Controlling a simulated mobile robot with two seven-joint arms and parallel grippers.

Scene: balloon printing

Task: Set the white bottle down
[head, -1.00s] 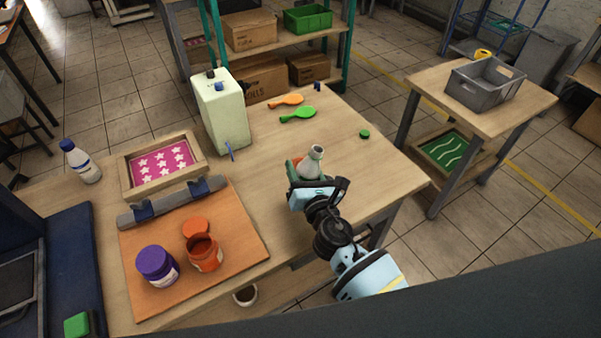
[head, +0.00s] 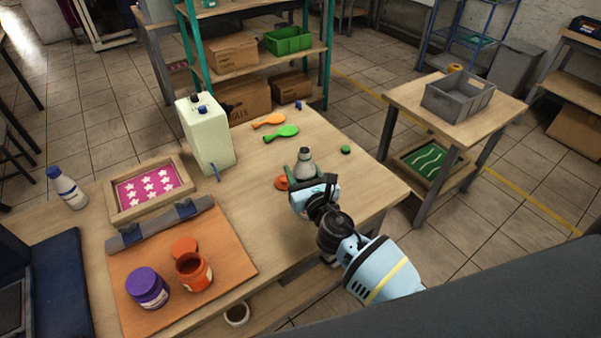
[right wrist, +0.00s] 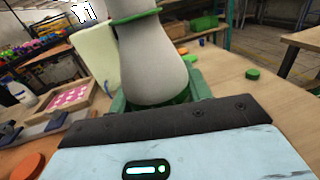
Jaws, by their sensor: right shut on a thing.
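The white bottle (head: 305,160), greyish-white with a green band near its neck, is held by my right gripper (head: 305,177) over the right part of the wooden table (head: 262,210). In the right wrist view the bottle (right wrist: 152,62) stands between the green fingers (right wrist: 160,98), nearly upright with a slight lean. The gripper is shut on its lower part. The fingers hide the base, so I cannot tell whether it touches the table. My left gripper is out of view.
An orange disc (head: 281,183) lies just left of the gripper and a green cap (head: 346,150) behind right. Table right of the canister is mostly clear.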

